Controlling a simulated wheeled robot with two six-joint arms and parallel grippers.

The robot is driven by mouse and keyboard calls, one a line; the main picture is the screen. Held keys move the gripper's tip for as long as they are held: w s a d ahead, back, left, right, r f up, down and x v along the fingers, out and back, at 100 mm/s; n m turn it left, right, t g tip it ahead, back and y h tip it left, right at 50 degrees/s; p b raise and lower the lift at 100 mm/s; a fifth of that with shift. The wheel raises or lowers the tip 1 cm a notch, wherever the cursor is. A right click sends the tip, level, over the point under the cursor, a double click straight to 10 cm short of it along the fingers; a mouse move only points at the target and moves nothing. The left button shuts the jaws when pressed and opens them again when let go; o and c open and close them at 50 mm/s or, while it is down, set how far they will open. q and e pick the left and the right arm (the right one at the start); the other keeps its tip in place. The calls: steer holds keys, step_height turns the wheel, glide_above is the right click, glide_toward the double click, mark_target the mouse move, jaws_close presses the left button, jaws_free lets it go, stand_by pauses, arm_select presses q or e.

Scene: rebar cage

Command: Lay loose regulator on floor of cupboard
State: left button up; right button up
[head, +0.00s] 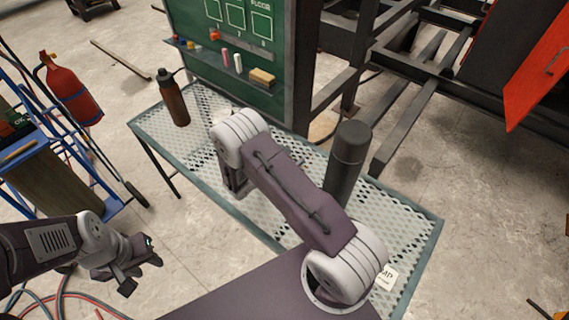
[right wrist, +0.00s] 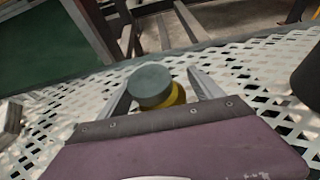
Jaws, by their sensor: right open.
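In the right wrist view, a small round thing with a grey-green top and a yellow body (right wrist: 155,90) stands on the mesh table between my right gripper's fingers. I cannot tell for sure that it is the regulator. My right gripper (right wrist: 162,80) is open, and no grip on the thing shows. In the head view my right arm hides the thing, and its hand is low over the table's middle. My left gripper (head: 141,274) is empty and looks open, left of the table. No cupboard interior shows; an orange-red door panel (head: 540,70) is at the upper right.
The mesh table (head: 405,225) bears a brown bottle (head: 174,100) at its left end and a dark cylinder (head: 349,158) right of my right arm. A green board (head: 232,60) stands behind. A red gas cylinder (head: 72,92) stands on a blue trolley at left. Dark steel frames fill the back right.

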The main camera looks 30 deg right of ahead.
mark_target(288, 150)
steer(key=shift+a+r, duration=0.1)
steer(key=shift+c, duration=1.2)
jaws_close()
steer(key=shift+r, duration=0.1)
steer(key=shift+r, duration=0.65)
step_height(288, 150, up, 3)
steer(key=shift+p, duration=0.6)
steer(key=w+d+r+p, duration=0.1)
steer(key=w+d+r, duration=0.5)
steer(key=d, duration=0.3)
steer(key=shift+w+d+r, duration=0.15)
steer(key=shift+w+r, duration=0.15)
steer(key=shift+w, duration=0.3)
